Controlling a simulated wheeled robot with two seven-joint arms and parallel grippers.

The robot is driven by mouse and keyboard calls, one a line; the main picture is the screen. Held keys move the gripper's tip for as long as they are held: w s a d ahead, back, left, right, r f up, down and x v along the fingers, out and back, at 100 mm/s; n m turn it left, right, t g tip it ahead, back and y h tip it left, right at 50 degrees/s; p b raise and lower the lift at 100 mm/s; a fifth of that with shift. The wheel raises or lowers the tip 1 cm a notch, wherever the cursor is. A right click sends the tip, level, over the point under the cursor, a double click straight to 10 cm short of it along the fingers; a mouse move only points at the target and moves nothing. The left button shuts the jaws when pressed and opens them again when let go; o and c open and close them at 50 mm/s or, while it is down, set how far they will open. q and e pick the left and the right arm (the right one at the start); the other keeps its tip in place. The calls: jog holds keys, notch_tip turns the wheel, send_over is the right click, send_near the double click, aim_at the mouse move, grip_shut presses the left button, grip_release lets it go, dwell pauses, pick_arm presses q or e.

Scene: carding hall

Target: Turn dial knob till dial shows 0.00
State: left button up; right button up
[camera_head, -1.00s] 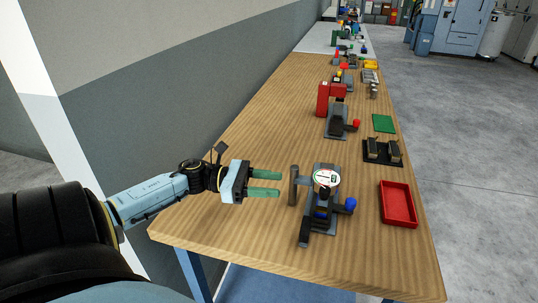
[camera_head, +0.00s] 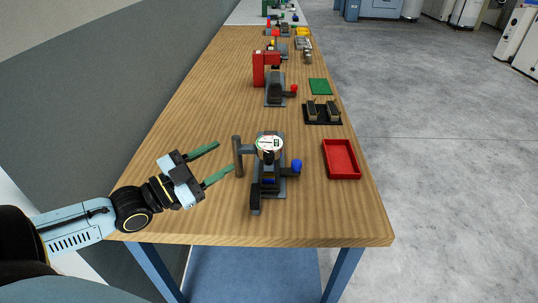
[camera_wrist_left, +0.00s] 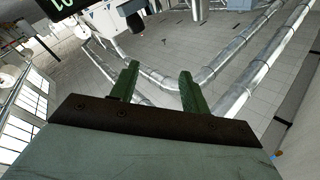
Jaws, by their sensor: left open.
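The dial gauge (camera_head: 269,144) has a round white face with a small dark readout, too small to read. It sits on a grey stand (camera_head: 268,185) near the table's front, with a grey upright post (camera_head: 238,157) on its left and a blue ball knob (camera_head: 297,166) on its right. I cannot tell which part is the dial knob. My left gripper (camera_head: 226,156) is open and empty, left of the post, its green fingers pointing toward it. The fingers also show in the left wrist view (camera_wrist_left: 158,70), with nothing between them. My right gripper is not in view.
A red tray (camera_head: 341,174) lies right of the gauge on the wooden table (camera_head: 190,115). Behind are a black block with two upright parts (camera_head: 322,111), a green pad (camera_head: 320,86) and a red-armed device (camera_head: 266,68). The table left of the gripper is clear.

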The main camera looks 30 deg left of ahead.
aim_at(270, 152)
pick_arm(q)
jog(key=w+d+n, duration=0.2)
jog(key=w, duration=0.1)
jog(key=w+d+f+n+g, duration=0.1)
jog(key=w+d+n, duration=0.1)
jog(key=w, duration=0.1)
jog(key=w+d+f+n, duration=0.1)
jog(key=w+d+n, duration=0.1)
jog(key=w, duration=0.1)
jog(key=shift+w+d+y, duration=0.15)
jog(key=shift+d+y, duration=0.1)
jog(key=shift+y, duration=0.05)
jog(key=shift+x, duration=0.85)
jog(key=shift+f, duration=0.15)
jog(key=shift+c, duration=0.3)
